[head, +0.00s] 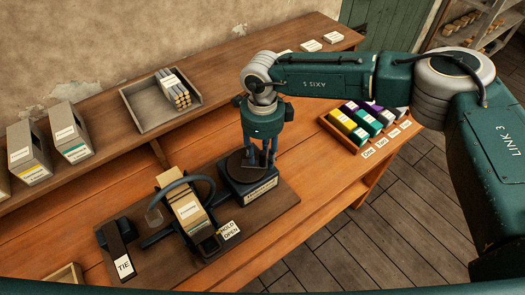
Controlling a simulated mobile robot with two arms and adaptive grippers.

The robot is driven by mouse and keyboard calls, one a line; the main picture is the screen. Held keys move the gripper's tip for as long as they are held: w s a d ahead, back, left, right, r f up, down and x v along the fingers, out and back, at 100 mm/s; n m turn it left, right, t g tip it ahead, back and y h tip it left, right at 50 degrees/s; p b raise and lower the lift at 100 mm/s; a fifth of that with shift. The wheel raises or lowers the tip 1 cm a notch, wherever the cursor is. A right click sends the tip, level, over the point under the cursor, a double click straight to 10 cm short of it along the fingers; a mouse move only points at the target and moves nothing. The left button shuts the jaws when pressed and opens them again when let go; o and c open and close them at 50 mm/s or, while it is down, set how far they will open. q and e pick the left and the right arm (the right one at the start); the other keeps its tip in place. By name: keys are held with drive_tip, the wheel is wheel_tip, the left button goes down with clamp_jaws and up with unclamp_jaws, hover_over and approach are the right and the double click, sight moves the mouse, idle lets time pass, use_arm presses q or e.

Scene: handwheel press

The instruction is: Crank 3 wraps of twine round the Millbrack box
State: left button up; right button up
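A tan box (188,212) with a small white label stands in the wrapping machine, inside a dark ring (208,187); I cannot read its name with certainty. No twine can be made out around it. Just right of it is a dark block (257,193) with a pale label and a round dark disc (236,168) on top. My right gripper (260,164) points straight down at the disc, with its fingertips at or just above it. Whether the fingers hold a crank knob is too small to tell. My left gripper is not in view.
A "TIE" lever (118,245) is at the machine's left, and a "HOLD OPEN" tag (229,231) at its front. Grey boxes (67,134) and a tray (151,118) of bundled sticks stand on the rear shelf. A rack of coloured spools (345,140) is at right.

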sight(256, 175)
drive_tip(key=shift+f, duration=0.25)
drive_tip(key=shift+c, duration=0.2)
clamp_jaws()
drive_tip(key=shift+b, duration=0.3)
drive_tip(key=shift+s+f+m+b, duration=0.1)
drive_tip(key=shift+s+m+b, duration=0.15)
drive_tip(key=shift+m+b, duration=0.5)
drive_tip(key=m+b, duration=0.1)
drive_tip(key=b, duration=0.1)
drive_tip(key=s+m+b, duration=0.1)
drive_tip(key=m+b, duration=0.1)
drive_tip(key=s+a+m+b, duration=0.1)
drive_tip(key=m+b, duration=0.1)
drive_tip(key=b, duration=0.1)
drive_tip(key=shift+m, duration=0.25)
drive_tip(key=shift+s+a+r+m+b, duration=0.1)
drive_tip(key=shift+s+a+m+b, duration=0.1)
drive_tip(key=shift+m+b, duration=0.45)
drive_tip(key=shift+s+a+r+m+b, duration=0.1)
drive_tip(key=shift+s+a+m+b, duration=0.1)
drive_tip(key=shift+m+b, duration=0.4)
